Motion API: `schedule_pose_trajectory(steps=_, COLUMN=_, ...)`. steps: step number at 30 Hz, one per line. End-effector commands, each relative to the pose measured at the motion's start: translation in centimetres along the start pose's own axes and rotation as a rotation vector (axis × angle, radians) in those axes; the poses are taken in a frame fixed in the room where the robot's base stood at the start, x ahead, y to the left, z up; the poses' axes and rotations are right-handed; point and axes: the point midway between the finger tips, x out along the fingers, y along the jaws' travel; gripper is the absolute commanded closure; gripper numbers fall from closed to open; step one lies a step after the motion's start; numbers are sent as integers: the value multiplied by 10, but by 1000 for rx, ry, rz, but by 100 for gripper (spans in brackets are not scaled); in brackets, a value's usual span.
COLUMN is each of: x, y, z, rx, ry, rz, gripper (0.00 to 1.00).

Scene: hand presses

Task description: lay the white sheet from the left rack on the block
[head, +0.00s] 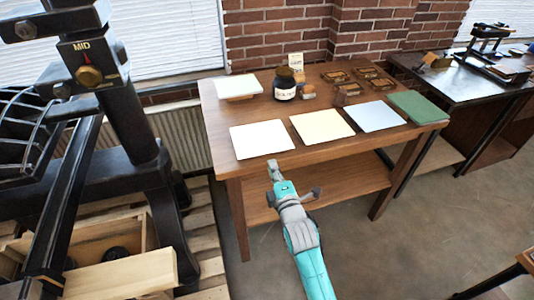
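A white sheet (261,139) lies flat at the front left of the wooden table (226,177). A cream sheet (322,125) and a pale blue sheet (374,116) lie in a row to its right. Behind the white sheet, a white pad or sheet (238,86) rests on a low wooden piece; I cannot tell whether this is the rack. Several small wooden blocks (347,88) stand at the table's back right; which one is the task's block is unclear. My gripper (274,169) is near the table's front edge, below the white sheet in the picture and apart from it. Its fingers are too small to read.
A dark labelled jar (285,84) stands mid-table, with a small card behind it. A green book (418,107) lies at the right end. A large black press (125,100) fills the left, above an open wooden crate (118,272).

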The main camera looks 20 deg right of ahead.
Motion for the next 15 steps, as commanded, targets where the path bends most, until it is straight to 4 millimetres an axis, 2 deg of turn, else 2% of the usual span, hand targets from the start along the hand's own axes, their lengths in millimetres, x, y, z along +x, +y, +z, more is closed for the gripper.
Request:
schedule_pose_trajectory(steps=9, x=42, y=1, z=0, rx=1, ry=0, rz=2, gripper=80)
schedule_pose_trajectory(steps=15, x=61, y=0, z=0, rx=1, ry=0, rz=1, gripper=80)
